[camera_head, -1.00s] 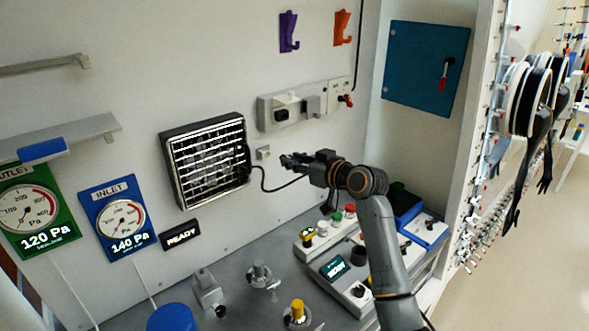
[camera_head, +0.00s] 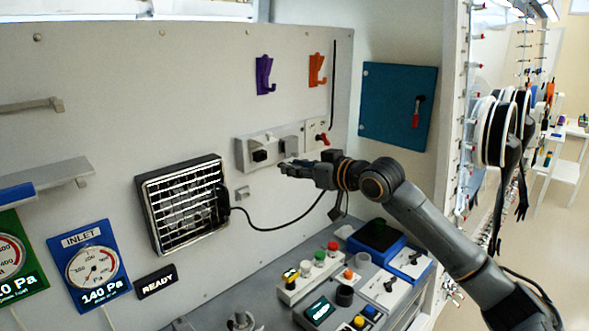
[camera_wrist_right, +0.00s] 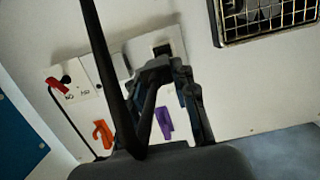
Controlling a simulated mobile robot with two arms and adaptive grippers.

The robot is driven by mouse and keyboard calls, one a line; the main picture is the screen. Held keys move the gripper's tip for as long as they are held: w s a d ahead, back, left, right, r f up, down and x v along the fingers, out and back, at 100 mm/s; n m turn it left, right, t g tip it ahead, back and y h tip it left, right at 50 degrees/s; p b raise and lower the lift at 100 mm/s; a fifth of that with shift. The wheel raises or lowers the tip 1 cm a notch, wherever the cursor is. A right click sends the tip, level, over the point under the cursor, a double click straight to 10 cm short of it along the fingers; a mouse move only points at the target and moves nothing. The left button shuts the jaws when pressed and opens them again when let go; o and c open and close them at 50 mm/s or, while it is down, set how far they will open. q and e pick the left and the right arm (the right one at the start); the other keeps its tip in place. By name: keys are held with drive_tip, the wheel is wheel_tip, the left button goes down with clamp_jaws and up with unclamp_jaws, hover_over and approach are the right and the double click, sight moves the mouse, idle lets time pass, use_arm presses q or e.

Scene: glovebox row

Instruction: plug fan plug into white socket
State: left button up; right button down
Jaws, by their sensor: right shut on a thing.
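My right gripper (camera_head: 285,168) is shut on the fan plug, which is mostly hidden by the fingers. It also shows in the wrist view (camera_wrist_right: 168,72). The black fan cable (camera_head: 270,228) hangs from the gripper back to the fan (camera_head: 185,205), a black-framed grille on the wall. The white socket (camera_head: 259,146) with a dark face is at the left of the wall strip; it also shows in the wrist view (camera_wrist_right: 167,36), partly behind the fingers. The gripper is just below and right of this socket in the head view; I cannot tell the gap. My left gripper is out of view.
A grey socket (camera_head: 290,143) sits right of the white one on the strip, then a red switch (camera_head: 321,138). Purple (camera_head: 264,75) and orange (camera_head: 317,70) hooks are above. Button boxes (camera_head: 310,275) stand on the bench below. The wall around the strip is mostly bare.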

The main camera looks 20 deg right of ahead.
drive_tip(key=shift+p, duration=0.4)
drive_tip(key=shift+w+a+r+p, duration=0.15)
drive_tip(key=shift+w+p, duration=0.3)
drive_tip(key=shift+w, duration=0.1)
drive_tip(key=shift+r+p+x, duration=0.1)
drive_tip(key=shift+p+x, duration=0.45)
drive_tip(key=shift+x, duration=0.6)
drive_tip(key=shift+r+p+x, duration=0.15)
drive_tip(key=shift+p+x, duration=0.4)
drive_tip(key=shift+x, duration=0.6)
drive_tip(key=shift+w+a, duration=0.1)
drive_tip(key=shift+p, duration=0.75)
drive_tip(key=shift+w+a+r, duration=0.1)
drive_tip(key=shift+w+a, duration=0.1)
drive_tip(key=shift+w, duration=0.4)
drive_tip(key=shift+w+a+r, duration=0.1)
drive_tip(key=shift+w+a, duration=0.15)
drive_tip(key=shift+w, duration=0.4)
drive_tip(key=c, duration=1.3)
unclamp_jaws()
drive_tip(key=shift+f, duration=0.1)
drive_tip(key=shift+c, duration=0.2)
drive_tip(key=o, duration=0.4)
drive_tip(key=shift+w+a, duration=0.1)
drive_tip(key=shift+w, duration=0.05)
drive_tip(key=shift+c, duration=0.2)
